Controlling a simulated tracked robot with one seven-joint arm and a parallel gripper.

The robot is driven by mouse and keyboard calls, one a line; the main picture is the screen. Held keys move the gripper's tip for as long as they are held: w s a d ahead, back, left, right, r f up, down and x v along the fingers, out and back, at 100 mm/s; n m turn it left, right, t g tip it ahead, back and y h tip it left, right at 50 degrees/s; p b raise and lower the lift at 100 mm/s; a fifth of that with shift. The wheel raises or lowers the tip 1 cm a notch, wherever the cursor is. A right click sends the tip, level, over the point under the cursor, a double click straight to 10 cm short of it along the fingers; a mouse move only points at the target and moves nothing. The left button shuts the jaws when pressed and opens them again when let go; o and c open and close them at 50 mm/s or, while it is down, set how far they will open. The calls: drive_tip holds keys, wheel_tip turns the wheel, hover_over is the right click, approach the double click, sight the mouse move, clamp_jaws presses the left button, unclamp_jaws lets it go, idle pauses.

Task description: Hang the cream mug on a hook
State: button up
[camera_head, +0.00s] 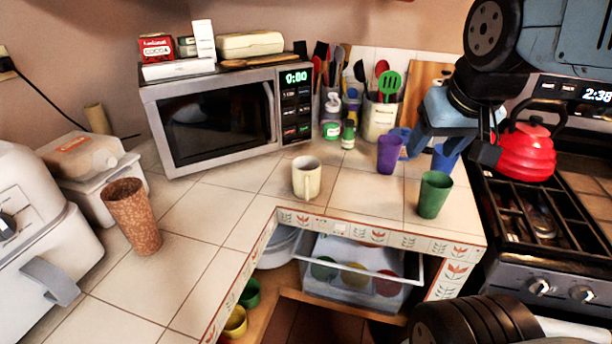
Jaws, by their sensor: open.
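The cream mug (307,177) stands upright on the tiled counter, near the inner corner of its front edge. Its handle points toward the front edge. My gripper (448,150) is open and to the right of the mug, above the right end of the counter, close to the purple cup and the green cup. I see no hook in this view.
A purple cup (389,155), a green cup (434,194) and a blue cup (445,158) stand right of the mug. A microwave (215,118) is behind. A brown tumbler (131,215) stands left. A red kettle (526,152) sits on the stove.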

drive_tip(key=o, duration=0.6)
drive_tip(key=w+a+m+g, duration=0.1)
drive_tip(key=w+a, duration=0.2)
drive_tip(key=w, duration=0.4)
drive_tip(key=shift+a+f+h, duration=0.3)
drive_tip(key=shift+h, duration=0.1)
drive_tip(key=shift+o, duration=0.8)
drive_tip(key=w+a+f+m, duration=0.1)
drive_tip(key=w+a, duration=0.4)
drive_tip(key=shift+w+f+m, duration=0.35)
drive_tip(key=shift+f+m, duration=0.05)
drive_tip(key=w+a+f+m+h, duration=0.1)
drive_tip(key=w+a+f, duration=0.25)
drive_tip(key=a, duration=0.25)
drive_tip(key=w+a+f+m, duration=0.1)
drive_tip(key=w+a+f, duration=0.25)
drive_tip(key=a, duration=0.25)
approach(306, 170)
drive_tip(key=shift+g, duration=0.3)
drive_tip(key=shift+w+d+f, duration=0.1)
drive_tip(key=shift+d+f, duration=0.15)
drive_tip(key=shift+f, duration=0.85)
drive_tip(key=shift+s+d+f, duration=0.1)
drive_tip(key=shift+d+f, duration=0.1)
drive_tip(key=shift+f, duration=0.9)
drive_tip(key=shift+w+d+f, duration=0.1)
drive_tip(key=shift+d+f, duration=0.15)
drive_tip(key=shift+f, duration=0.85)
